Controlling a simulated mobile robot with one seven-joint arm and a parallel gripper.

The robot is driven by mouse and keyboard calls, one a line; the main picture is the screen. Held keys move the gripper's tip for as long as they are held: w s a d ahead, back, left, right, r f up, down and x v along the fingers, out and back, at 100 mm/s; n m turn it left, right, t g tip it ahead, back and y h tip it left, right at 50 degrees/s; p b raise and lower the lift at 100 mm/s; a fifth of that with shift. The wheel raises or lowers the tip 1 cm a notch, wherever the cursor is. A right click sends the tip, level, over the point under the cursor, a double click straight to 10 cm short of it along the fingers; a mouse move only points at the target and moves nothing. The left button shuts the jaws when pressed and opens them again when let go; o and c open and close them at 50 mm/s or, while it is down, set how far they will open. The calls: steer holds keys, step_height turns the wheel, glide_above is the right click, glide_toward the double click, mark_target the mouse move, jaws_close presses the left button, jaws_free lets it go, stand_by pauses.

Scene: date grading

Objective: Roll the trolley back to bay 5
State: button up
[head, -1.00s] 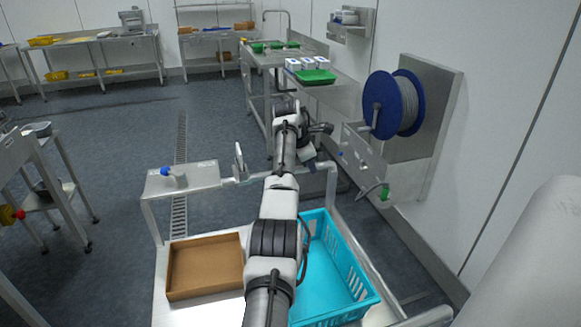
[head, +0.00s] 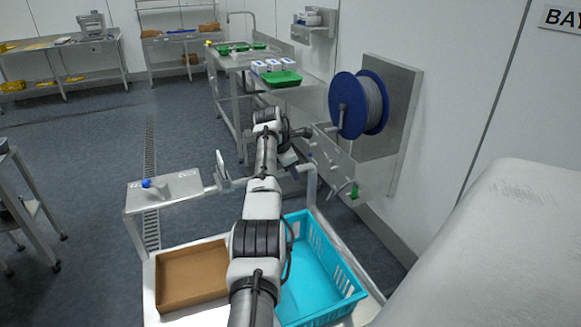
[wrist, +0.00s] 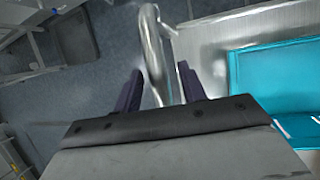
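The trolley (head: 195,318) stands in front of me in the head view, with a metal push handle and a small metal shelf (head: 182,187) at its far side. It carries an open brown cardboard box (head: 192,276) on the left and a turquoise crate (head: 345,282) on the right. My arm reaches over it to the handle. In the wrist view, my gripper (wrist: 160,70) has its two dark fingers on either side of the handle bar (wrist: 154,45), closed about it. My arm hides part of the handle in the head view. A sign (head: 566,18) reads "BAY"; its number is cut off.
A wall panel with a blue hose reel (head: 346,105) is at the right, close to the trolley. A steel bench with green trays (head: 283,79) stands beyond. A metal stand (head: 30,210) is at the left. Open floor (head: 95,170) lies between, with a drain strip.

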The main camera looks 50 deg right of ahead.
steer(key=shift+w+r, duration=0.1)
steer(key=shift+r, duration=0.1)
steer(key=b+v, duration=0.3)
steer(key=v, duration=1)
steer(key=shift+a+r+b, duration=0.2)
steer(key=shift+r+b, duration=0.05)
steer(key=shift+b, duration=0.1)
